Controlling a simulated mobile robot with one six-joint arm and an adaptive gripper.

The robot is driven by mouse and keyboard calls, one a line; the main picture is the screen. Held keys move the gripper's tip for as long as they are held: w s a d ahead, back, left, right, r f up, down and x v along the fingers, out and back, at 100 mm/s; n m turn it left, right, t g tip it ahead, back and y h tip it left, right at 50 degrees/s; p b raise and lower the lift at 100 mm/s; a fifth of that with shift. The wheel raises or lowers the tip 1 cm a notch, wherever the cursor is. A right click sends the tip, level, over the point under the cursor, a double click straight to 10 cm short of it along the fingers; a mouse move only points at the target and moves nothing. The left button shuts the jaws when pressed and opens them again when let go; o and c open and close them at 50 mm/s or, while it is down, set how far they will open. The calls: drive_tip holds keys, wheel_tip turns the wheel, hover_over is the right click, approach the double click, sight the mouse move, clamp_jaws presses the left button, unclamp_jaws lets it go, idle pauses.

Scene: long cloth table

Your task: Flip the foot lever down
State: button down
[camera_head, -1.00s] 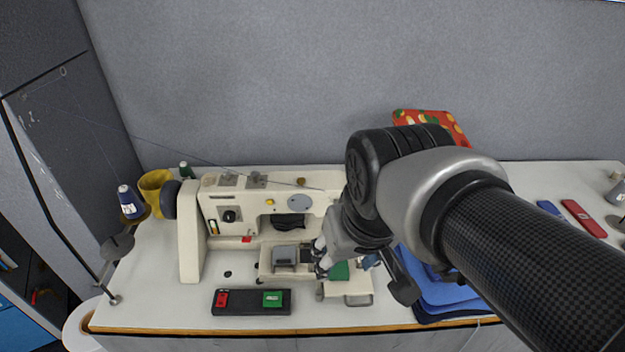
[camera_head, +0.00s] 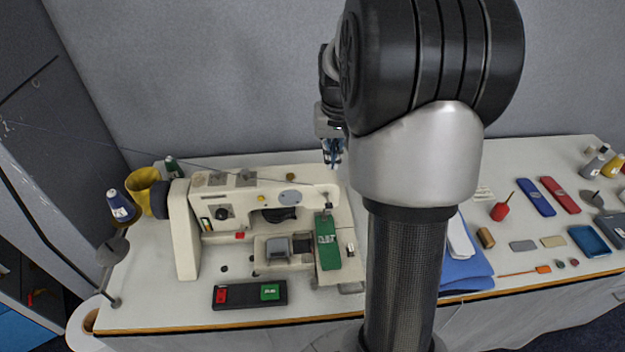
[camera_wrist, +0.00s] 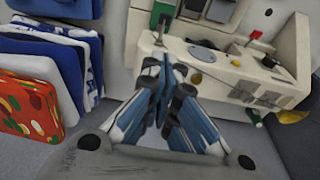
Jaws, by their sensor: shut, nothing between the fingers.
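The cream sewing machine (camera_head: 297,199) stands on the left part of the table; it also shows in the wrist view (camera_wrist: 205,66). A green piece with lettering (camera_head: 327,246) lies on the bed beneath the right end of the machine's head. A small upright metal part (camera_wrist: 159,36) at the head's end may be the foot lever; I cannot tell its position for certain. My gripper (camera_head: 332,158) is shut and empty, raised above and behind the right end of the head. In the wrist view its blue-and-white fingers (camera_wrist: 167,65) meet near that end, apparently without touching it.
A black switch box (camera_head: 249,294) with red and green buttons lies in front. A thread line runs above the machine from the left. Blue folded cloth (camera_head: 467,268) lies right of my arm. Several small tools and bottles occupy the table's right end.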

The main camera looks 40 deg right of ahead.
drive_tip(key=shift+s, duration=0.1)
drive_tip(key=b, duration=0.3)
hover_over(328, 200)
drive_tip(key=f, duration=1.2)
drive_tip(key=shift+s+a+f, duration=0.1)
drive_tip(key=shift+s+f, duration=0.05)
drive_tip(key=shift+s, duration=0.05)
drive_tip(key=shift+s+a+f, duration=0.1)
drive_tip(key=shift+s+f, duration=0.05)
drive_tip(key=shift+f, duration=0.55)
drive_tip(key=shift+f+b, duration=0.15)
drive_tip(key=shift+b, duration=0.4)
